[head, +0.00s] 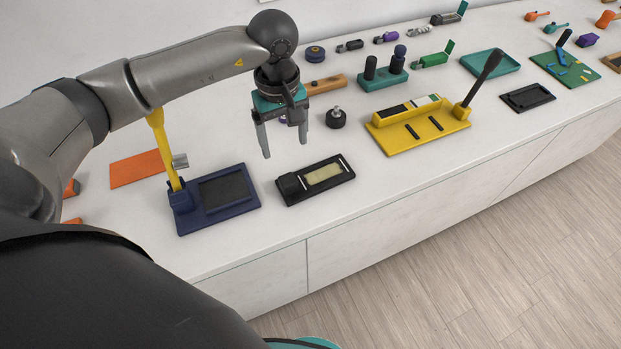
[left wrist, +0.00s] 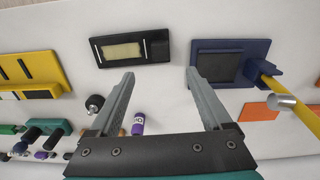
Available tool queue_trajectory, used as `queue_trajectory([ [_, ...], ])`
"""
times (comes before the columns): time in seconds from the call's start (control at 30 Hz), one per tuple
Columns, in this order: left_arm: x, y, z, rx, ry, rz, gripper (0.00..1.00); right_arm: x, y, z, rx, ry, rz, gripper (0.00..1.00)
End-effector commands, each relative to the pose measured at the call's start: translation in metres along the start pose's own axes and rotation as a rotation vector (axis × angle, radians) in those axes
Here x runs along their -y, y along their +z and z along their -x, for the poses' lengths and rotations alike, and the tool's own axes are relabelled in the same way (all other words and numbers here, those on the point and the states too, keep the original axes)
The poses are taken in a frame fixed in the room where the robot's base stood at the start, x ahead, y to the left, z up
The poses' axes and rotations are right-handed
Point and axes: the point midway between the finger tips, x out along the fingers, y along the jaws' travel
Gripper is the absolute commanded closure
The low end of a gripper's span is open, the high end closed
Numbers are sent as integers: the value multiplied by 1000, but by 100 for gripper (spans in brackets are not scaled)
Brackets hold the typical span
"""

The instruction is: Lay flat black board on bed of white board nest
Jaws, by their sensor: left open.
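My left gripper (head: 285,149) is open and empty above the white counter, its fingers pointing down; in the left wrist view its fingertips (left wrist: 160,76) are spread with bare counter between them. Just past it lies a black rectangular base (head: 290,194) with a cream panel (head: 324,174), two white strips and a raised black block at one end; it also shows in the left wrist view (left wrist: 135,62). A navy base (head: 215,217) beside it carries a dark flat panel (head: 224,190). No white nest is plain to see; I cannot tell which piece is the black board. My right gripper is not in view.
A yellow handle (head: 160,145) stands up from the navy base, near my forearm. An orange sheet (head: 137,169) lies behind it. A yellow fixture (head: 418,133) with an upright black handle, a black knob (head: 336,118) and a black tray (head: 527,98) stand to the right.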

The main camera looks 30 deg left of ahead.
Motion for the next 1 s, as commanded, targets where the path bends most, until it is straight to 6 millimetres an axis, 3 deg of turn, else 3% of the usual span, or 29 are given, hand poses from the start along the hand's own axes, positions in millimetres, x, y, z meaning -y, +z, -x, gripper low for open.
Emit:
queue_trajectory([
  [0.5, 1, 0, -84, 0, -4, 0, 18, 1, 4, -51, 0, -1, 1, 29],
  [0.87, 1, -1, -103, 0, -4, 1, 18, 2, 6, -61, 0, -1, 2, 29],
  [1.0, 1, -3, -118, 1, -4, 1, 18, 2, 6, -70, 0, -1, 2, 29],
])
